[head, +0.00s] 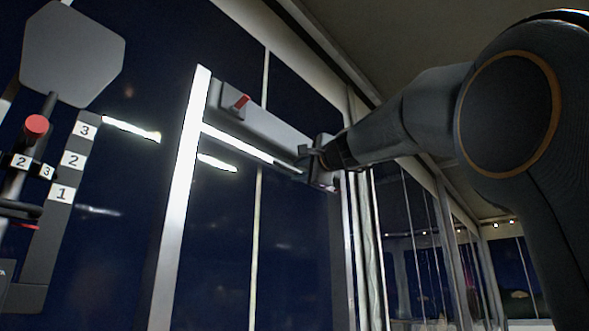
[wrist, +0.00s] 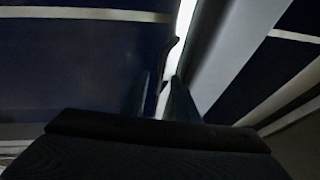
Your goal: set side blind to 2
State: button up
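A grey horizontal bar (head: 262,130) with a red lever (head: 240,102) at its left end spans the upper part of a framed window; it looks like the side blind, though I cannot be sure. My gripper (head: 308,157) is at the bar's right end, close to a dark bracket there; contact cannot be told. In the wrist view, the fingers (wrist: 160,98) stand apart, with a thin dark piece (wrist: 168,62) and a bright strip just beyond the gap. A dark upright scale (head: 52,215) marked 3, 2 and 1 from top to bottom stands at the left.
A red-knobbed lever (head: 36,126) with small 2 and 3 tags sits left of the scale, under a grey plate (head: 72,52). A pale upright post (head: 181,190) stands between the scale and the bar. Several thin poles are at the right.

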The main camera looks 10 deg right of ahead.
aim_at(295, 172)
jog(key=shift+p+x, duration=0.7)
jog(key=shift+x, duration=1.2)
grip_shut()
